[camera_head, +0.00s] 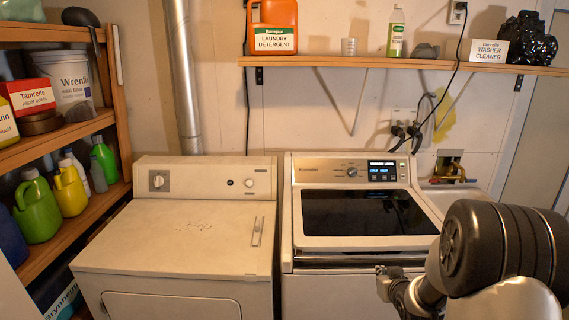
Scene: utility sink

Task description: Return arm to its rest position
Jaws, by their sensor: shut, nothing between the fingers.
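My arm stands at the lower right of the head view, its large dark joint filling that corner. My gripper (388,278) shows just left of this joint, in front of the washer. It is small in the picture and its fingers are shut with nothing held. The washer (350,262) is white with a dark glass lid and a lit control panel. The gripper overlaps the washer's front in the picture; I cannot tell how far apart they are. Much of my arm is out of frame or hidden behind the joint.
A dryer (185,235) stands left of the washer. A wooden shelf unit (118,95) with bottles and tubs is at the left. A wall shelf (400,64) holds an orange detergent jug (272,28) and other items. A sink (452,198) is partly hidden behind my arm.

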